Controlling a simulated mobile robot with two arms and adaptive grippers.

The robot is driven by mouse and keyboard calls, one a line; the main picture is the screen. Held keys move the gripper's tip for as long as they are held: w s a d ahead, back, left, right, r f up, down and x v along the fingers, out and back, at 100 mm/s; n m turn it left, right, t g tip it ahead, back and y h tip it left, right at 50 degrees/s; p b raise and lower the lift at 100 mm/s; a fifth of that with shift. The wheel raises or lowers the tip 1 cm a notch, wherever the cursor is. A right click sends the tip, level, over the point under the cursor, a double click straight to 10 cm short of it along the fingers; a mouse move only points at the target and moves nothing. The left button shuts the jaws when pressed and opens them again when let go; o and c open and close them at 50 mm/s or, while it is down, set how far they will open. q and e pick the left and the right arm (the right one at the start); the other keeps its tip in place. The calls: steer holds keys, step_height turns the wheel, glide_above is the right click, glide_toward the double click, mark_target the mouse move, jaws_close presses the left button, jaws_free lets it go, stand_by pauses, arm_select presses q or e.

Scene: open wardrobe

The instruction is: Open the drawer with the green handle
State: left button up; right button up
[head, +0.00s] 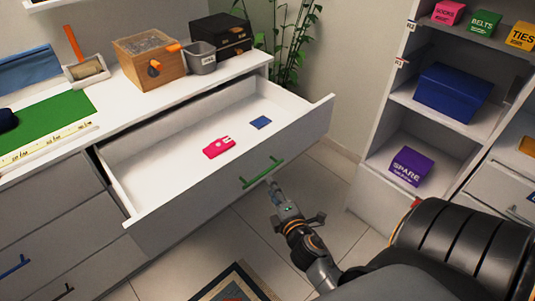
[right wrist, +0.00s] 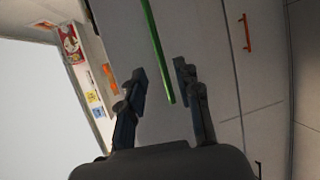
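The drawer with the green handle (head: 263,172) is pulled well out of the white dresser. Its front panel (head: 310,128) stands clear of the dresser, and the inside (head: 165,150) shows. A pink item (head: 219,147) and a small blue item (head: 261,122) lie in it. My right gripper (head: 276,188) is just in front of the handle, at its lower right. In the right wrist view the fingers (right wrist: 160,72) are apart, with the green handle (right wrist: 156,45) running between or beyond the fingertips. I cannot tell whether they touch it. My left gripper is not in view.
Closed drawers with a blue handle (head: 15,267) and a dark handle (head: 63,292) are at lower left. A wooden box (head: 148,62) and grey cup (head: 202,60) stand on the dresser top. A shelf unit (head: 378,150) stands at right. Floor between is mostly clear.

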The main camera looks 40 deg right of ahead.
steer(key=v, duration=0.3)
steer(key=shift+s+r, duration=0.1)
steer(key=shift+s, duration=0.25)
steer(key=s+a+f+m+g+y+p, duration=0.1)
steer(key=s+a+f+m+g, duration=0.15)
steer(key=f, duration=0.65)
steer(key=s+a+f+m+g+y, duration=0.2)
steer(key=s+a+f, duration=0.15)
steer(key=f, duration=0.55)
steer(key=s+a+f+m+g+y+p, duration=0.15)
steer(key=a+f, duration=0.25)
steer(key=f, duration=0.5)
steer(key=s+f+m+g, duration=0.2)
steer(key=s+f, duration=0.2)
steer(key=s, duration=0.4)
steer(key=s+f+m+g, duration=0.2)
steer(key=s+f, duration=0.3)
steer(key=s, duration=0.4)
steer(key=s+f+m+g+p, duration=0.1)
steer(key=s+f+g, duration=0.3)
steer(key=s, duration=0.4)
steer(key=shift+s+f+m+y, duration=0.35)
steer(key=shift+f+m, duration=0.3)
steer(key=shift+m, duration=0.25)
